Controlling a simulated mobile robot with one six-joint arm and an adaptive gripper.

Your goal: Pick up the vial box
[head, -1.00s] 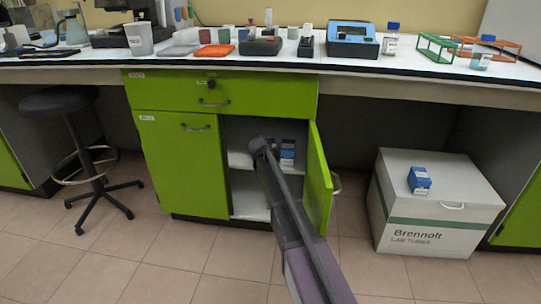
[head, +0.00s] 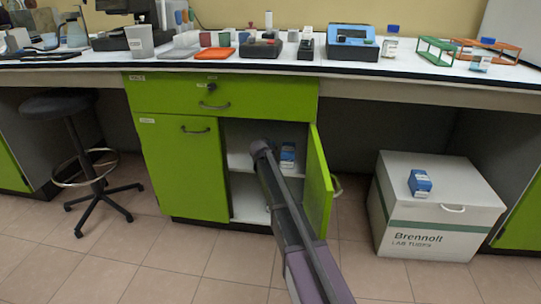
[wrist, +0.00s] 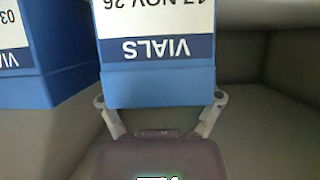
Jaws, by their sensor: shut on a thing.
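A blue and white vial box (wrist: 158,70), its "VIALS" label upside down in the wrist view, sits between the two fingers of my gripper (wrist: 161,99). The fingers are shut on its sides. A second blue and white vial box (wrist: 40,60) stands close on its left in that view. In the head view my arm reaches into the open green cabinet (head: 182,165), and the gripper itself is hidden. One blue and white box (head: 287,155) shows there beside my arm's end, above the shelf; I cannot tell which of the two it is.
The cabinet door (head: 318,185) stands open just right of my arm. A white carton (head: 440,215) on the floor carries another blue box (head: 420,183). A black stool (head: 75,105) stands at left. The bench top (head: 225,62) above holds lab gear.

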